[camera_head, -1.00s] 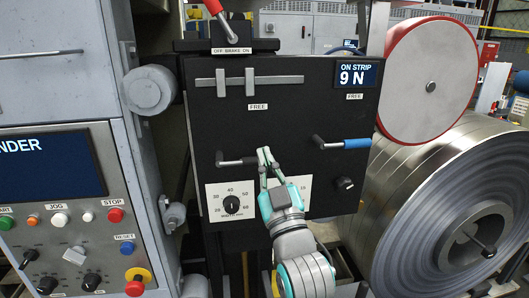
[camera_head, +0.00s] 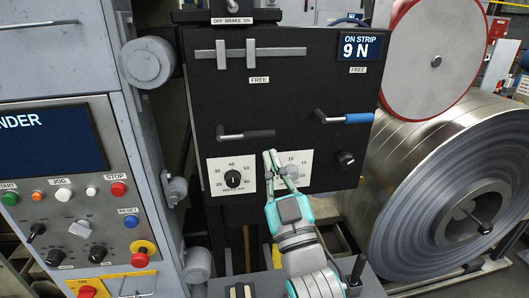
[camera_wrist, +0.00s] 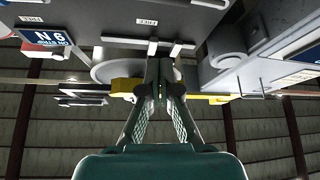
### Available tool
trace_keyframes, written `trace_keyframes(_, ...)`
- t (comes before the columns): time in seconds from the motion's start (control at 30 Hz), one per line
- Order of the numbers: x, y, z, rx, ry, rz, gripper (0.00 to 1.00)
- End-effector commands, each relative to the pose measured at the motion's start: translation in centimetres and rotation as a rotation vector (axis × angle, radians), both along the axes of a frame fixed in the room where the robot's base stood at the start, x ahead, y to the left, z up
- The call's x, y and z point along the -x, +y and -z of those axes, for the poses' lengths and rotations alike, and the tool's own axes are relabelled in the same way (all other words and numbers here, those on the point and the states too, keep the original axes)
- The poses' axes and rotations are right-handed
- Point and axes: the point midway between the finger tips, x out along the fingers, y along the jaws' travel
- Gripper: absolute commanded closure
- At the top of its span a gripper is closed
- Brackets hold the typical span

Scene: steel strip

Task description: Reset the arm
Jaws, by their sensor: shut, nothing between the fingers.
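My gripper (camera_head: 270,155) is shut and empty in the head view, in front of the lower part of the black panel (camera_head: 290,95). Its tips overlap the left edge of the right white dial plate (camera_head: 297,165); whether they touch the panel I cannot tell. My gripper also shows in the wrist view (camera_wrist: 160,65), fingers together. A black-handled lever (camera_head: 246,133) is above and left of the fingertips, and a blue-handled lever (camera_head: 345,119) is above and right. The strip display (camera_head: 361,48) reads 9 N.
A grey control cabinet (camera_head: 60,120) with buttons and knobs stands at the left. A large steel coil (camera_head: 420,170) and a red-rimmed disc (camera_head: 430,60) are at the right. A left dial (camera_head: 233,178) sits on the panel.

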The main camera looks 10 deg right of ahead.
Motion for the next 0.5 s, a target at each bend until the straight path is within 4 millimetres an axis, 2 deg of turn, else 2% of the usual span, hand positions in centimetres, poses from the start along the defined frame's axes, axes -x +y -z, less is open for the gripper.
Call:
trace_keyframes(0.17,0.8,-0.6,3.8,0.000,0.049,-0.001,1.00)
trace_keyframes(0.37,3.4,-1.9,10.9,-0.008,0.142,-0.001,1.00)
trace_keyframes(0.5,5.9,-2.9,15.5,-0.018,0.208,-0.002,1.00)
